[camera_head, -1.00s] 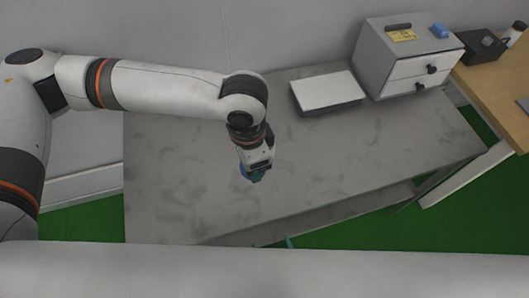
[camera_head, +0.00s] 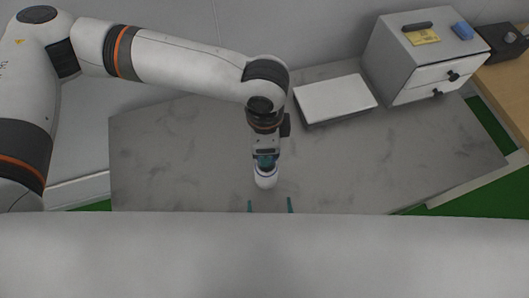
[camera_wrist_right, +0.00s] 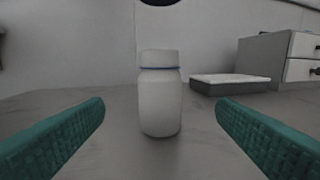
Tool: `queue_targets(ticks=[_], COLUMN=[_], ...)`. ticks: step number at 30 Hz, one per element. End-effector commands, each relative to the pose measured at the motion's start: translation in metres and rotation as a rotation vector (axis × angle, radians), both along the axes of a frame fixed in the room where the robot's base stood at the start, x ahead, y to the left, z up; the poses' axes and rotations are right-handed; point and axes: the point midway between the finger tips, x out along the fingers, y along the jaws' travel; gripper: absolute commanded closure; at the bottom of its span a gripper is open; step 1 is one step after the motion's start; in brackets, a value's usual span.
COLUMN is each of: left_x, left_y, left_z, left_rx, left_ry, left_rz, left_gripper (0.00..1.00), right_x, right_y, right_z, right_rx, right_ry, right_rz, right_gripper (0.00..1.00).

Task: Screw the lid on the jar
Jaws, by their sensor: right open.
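A white jar (camera_wrist_right: 160,103) with a blue ring near its top is upright between the fingers of my right gripper in the right wrist view, with clear gaps on both sides. Its narrower white top (camera_wrist_right: 159,58) may be the lid; I cannot tell how it sits. In the head view the jar (camera_head: 266,181) is directly below my left gripper (camera_head: 265,161), whose teal fingers are partly hidden. I cannot tell whether they grip it. My right gripper (camera_head: 270,206) is open and empty; its teal fingertips also show large in the right wrist view (camera_wrist_right: 160,115).
The grey table (camera_head: 170,150) is mostly bare. A flat white-topped box (camera_head: 335,98) and a drawer cabinet (camera_head: 420,60) stand at the back right. A wooden table (camera_head: 505,85) adjoins on the right.

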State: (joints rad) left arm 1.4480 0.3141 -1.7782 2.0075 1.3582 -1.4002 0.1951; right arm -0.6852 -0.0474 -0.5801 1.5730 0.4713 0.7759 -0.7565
Motion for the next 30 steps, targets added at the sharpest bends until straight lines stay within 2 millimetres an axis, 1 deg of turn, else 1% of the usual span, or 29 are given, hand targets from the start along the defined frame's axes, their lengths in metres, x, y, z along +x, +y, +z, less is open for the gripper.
queue_targets(ticks=[11, 14, 16, 20, 30], left_x=[0.000, 0.000, 0.000, 0.000, 0.000], left_y=[0.000, 0.000, 0.000, 0.000, 0.000], left_z=[0.000, 0.000, 0.000, 0.000, 0.000], left_rx=[0.000, 0.000, 0.000, 0.000, 0.000], left_ry=[0.000, 0.000, 0.000, 0.000, 0.000], left_rz=[0.001, 0.001, 0.001, 0.001, 0.001], left_gripper=[0.71, 0.71, 0.71, 0.71, 0.71], right_x=[0.000, 0.003, 0.008, 0.026, 0.090], right_y=[0.000, 0.000, 0.000, 0.002, 0.009], right_z=[-0.001, -0.001, 0.000, 0.000, 0.000], right_rx=[0.000, 0.000, -0.001, 0.000, 0.000], right_ry=[0.001, 0.000, -0.001, -0.002, -0.003], right_rz=[0.001, 0.000, -0.001, -0.001, 0.000], right_gripper=[0.20, 0.20, 0.20, 0.20, 0.20])
